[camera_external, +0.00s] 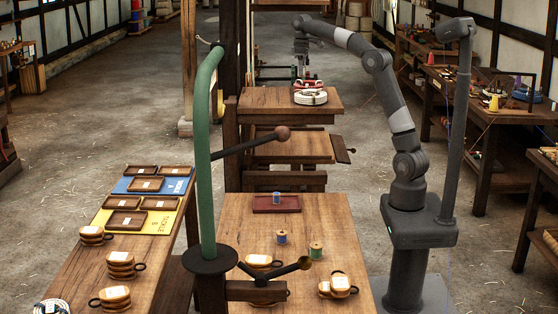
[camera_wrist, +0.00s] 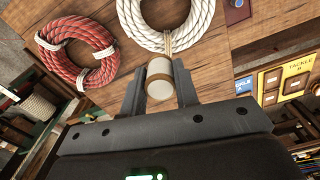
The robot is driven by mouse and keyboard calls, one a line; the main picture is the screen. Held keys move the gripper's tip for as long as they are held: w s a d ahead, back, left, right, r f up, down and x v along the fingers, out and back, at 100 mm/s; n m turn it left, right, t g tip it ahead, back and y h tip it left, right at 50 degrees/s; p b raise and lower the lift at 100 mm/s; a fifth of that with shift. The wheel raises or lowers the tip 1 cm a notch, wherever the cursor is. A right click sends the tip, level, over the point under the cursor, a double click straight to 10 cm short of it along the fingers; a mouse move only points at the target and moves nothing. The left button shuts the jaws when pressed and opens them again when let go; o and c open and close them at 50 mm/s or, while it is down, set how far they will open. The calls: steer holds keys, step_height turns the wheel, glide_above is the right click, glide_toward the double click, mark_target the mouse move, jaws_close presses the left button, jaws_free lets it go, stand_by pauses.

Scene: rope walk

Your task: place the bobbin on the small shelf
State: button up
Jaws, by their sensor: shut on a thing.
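My gripper (camera_wrist: 158,72) is shut on a bobbin (camera_wrist: 160,88), which shows a pale round end between the two fingers in the wrist view. In the external view my gripper (camera_external: 301,73) is at the far end of my outstretched arm, above or behind a wooden stand; the bobbin there is too small to make out. The stand has an upper top (camera_external: 262,102) and a lower board (camera_external: 285,149). I cannot tell which surface is the small shelf. Other bobbins are on the near table: blue on a red tray (camera_external: 262,206), blue (camera_external: 282,238) and green (camera_external: 316,253).
A white rope coil (camera_external: 311,98) and a red coil (camera_external: 307,84) lie on the upper top; the white coil (camera_wrist: 205,22) and red coil (camera_wrist: 101,45) also show in the wrist view. A green post (camera_external: 206,150) stands at the near table. The lower board looks mostly clear.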

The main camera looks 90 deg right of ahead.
glide_above(279, 103)
steer(key=f, duration=0.7)
steer(key=shift+a, duration=0.25)
steer(key=shift+f, duration=1.9)
steer(key=shift+f, duration=0.1)
steer(key=o, duration=1)
steer(key=shift+c, duration=0.2)
step_height(279, 103, up, 12)
